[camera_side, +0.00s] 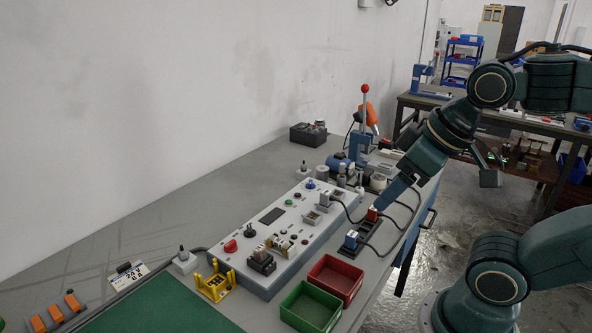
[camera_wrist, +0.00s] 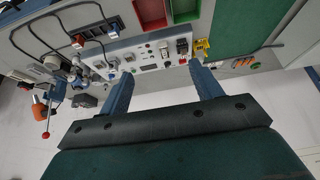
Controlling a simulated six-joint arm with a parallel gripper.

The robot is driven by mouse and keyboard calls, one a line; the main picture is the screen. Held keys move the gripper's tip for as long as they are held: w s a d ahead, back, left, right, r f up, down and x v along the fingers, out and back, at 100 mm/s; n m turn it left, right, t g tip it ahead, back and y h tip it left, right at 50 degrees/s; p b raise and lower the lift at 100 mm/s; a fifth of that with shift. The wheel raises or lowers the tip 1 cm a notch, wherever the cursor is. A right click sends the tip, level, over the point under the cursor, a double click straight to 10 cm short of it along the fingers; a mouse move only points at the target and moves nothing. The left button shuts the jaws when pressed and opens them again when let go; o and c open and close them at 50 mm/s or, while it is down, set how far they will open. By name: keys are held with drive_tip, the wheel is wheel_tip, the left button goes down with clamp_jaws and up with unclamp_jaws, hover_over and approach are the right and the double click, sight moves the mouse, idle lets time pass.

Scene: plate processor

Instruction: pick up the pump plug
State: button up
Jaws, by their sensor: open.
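I cannot read which one is the pump plug. A grey plug (camera_side: 325,198) with a cable sits at the panel. My gripper (camera_side: 382,203) is near the red plug in the side view; contact cannot be judged. In the wrist view my gripper (camera_wrist: 160,84) has its fingers wide apart with nothing between them.
The white control panel (camera_side: 240,262) carries switches and sockets. A red bin (camera_side: 335,280) and a green bin (camera_side: 309,306) stand at the front edge. A red-knobbed lever press (camera_side: 364,125) stands behind. Black cables loop near the plugs.

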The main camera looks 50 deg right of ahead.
drive_tip(key=m+g, duration=0.6)
drive_tip(key=m, duration=1.2)
hover_over(328, 193)
wheel_tip(328, 193, down, 9)
drive_tip(key=shift+s+f, duration=0.1)
drive_tip(key=shift+f, duration=4.1)
drive_tip(key=shift+f, duration=0.1)
